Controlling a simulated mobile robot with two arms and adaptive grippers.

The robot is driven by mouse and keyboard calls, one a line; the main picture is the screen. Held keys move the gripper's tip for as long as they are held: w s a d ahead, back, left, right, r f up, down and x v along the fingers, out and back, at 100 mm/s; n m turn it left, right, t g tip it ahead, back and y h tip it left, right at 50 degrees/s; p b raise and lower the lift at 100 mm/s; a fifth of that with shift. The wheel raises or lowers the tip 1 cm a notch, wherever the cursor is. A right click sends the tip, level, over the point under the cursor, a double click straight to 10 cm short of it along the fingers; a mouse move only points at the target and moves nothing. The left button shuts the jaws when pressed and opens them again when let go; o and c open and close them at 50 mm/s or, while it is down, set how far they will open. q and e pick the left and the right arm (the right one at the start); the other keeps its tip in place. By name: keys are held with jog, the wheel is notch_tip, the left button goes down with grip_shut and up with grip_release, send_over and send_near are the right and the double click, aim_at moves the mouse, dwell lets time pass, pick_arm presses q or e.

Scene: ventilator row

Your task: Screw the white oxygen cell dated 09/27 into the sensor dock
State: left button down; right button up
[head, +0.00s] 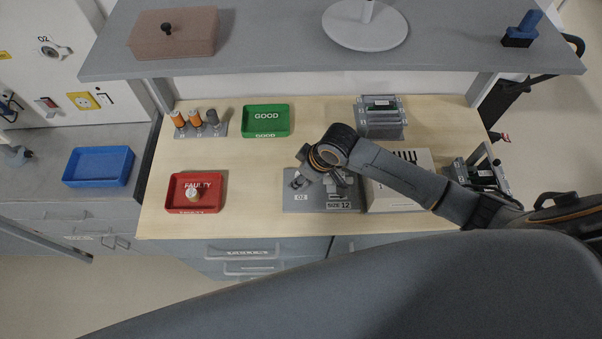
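The sensor dock (310,204) is a grey plate marked "O2" and "SIZE 12" near the front middle of the wooden bench. My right arm comes in from the right, and its gripper (342,184) points down over the dock. The wrist hides most of the fingers, so I cannot tell whether they are open, shut or holding a cell. A small grey fitting (299,181) shows at the dock's left part. I cannot make out a white cell dated 09/27. My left gripper is not in view.
A red FAULTY tray (178,207) holds a small pale cell (193,196). A rack (221,129) holds orange-topped cells and a grey one. A green GOOD tray (265,133) is empty. A white box (420,162) stands right of the dock; a shelf (270,62) overhangs the back.

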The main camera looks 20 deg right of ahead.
dwell(0.3)
jog(key=n+g, duration=0.1)
jog(key=n, duration=0.2)
jog(key=shift+y, duration=0.3)
jog(key=n+g+b, duration=0.1)
jog(key=n, duration=0.2)
jog(key=shift+f+n+b, duration=0.1)
jog(key=shift+n+b, duration=0.25)
jog(key=shift+n, duration=0.05)
jog(key=shift+n+g+y+b, duration=0.45)
jog(key=shift+n+g, duration=0.25)
jog(key=shift+n, duration=0.5)
